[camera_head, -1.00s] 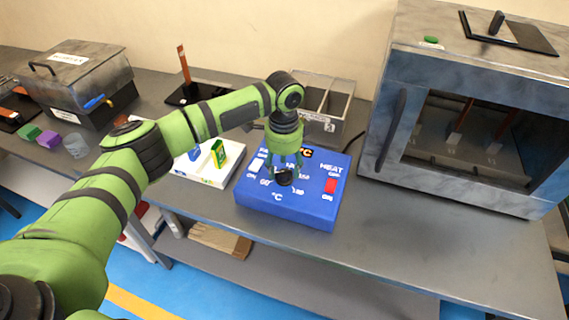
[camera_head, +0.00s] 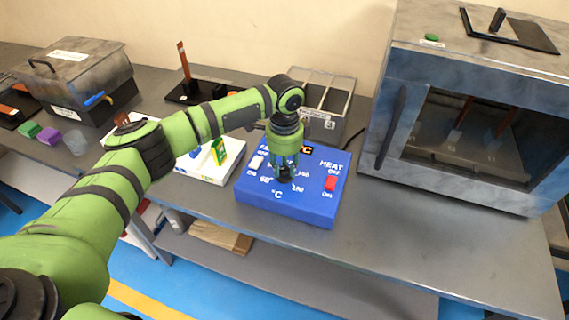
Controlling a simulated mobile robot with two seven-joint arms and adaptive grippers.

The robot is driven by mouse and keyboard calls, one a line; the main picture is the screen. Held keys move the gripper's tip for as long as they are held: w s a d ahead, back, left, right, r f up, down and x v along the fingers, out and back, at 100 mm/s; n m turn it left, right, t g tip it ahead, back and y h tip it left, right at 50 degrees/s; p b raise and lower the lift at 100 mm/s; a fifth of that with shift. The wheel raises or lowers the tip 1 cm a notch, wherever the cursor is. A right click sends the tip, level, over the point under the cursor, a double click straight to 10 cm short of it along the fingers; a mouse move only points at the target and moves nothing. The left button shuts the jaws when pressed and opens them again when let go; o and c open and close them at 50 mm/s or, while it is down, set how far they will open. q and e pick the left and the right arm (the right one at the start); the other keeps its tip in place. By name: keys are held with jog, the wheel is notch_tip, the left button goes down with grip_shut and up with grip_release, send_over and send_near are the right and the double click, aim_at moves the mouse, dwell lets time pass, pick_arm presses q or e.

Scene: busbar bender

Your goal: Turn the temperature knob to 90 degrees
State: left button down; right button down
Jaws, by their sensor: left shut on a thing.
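The blue control box (camera_head: 290,211) stands on the grey bench, with white dial numbers and "°C" around the black temperature knob (camera_head: 284,175). My left gripper (camera_head: 284,172) points down over the box and is shut on the knob. The gripper covers part of the dial, so the knob's exact setting cannot be read. A red HEAT switch (camera_head: 330,184) is right of the knob, and a white switch (camera_head: 257,162) is left of it. My right gripper is not in view.
A grey oven (camera_head: 470,125) with a glass door stands right of the box. A white board (camera_head: 205,170) with a green piece (camera_head: 219,152) lies to the left. A divided metal bin (camera_head: 325,105) stands behind. The bench front right of the box is clear.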

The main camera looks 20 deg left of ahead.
pick_arm(q)
jog(key=shift+s+m+p, duration=0.1)
jog(key=shift+m+p, duration=0.45)
jog(key=shift+m, duration=0.45)
jog(key=m+p, duration=0.1)
jog(key=m, duration=0.1)
jog(key=shift+m, duration=0.3)
jog(key=m, duration=0.3)
jog(key=shift+f+p, duration=0.1)
jog(key=shift+p, duration=0.25)
jog(key=shift+m, duration=1.8)
jog(key=c, duration=0.9)
grip_release()
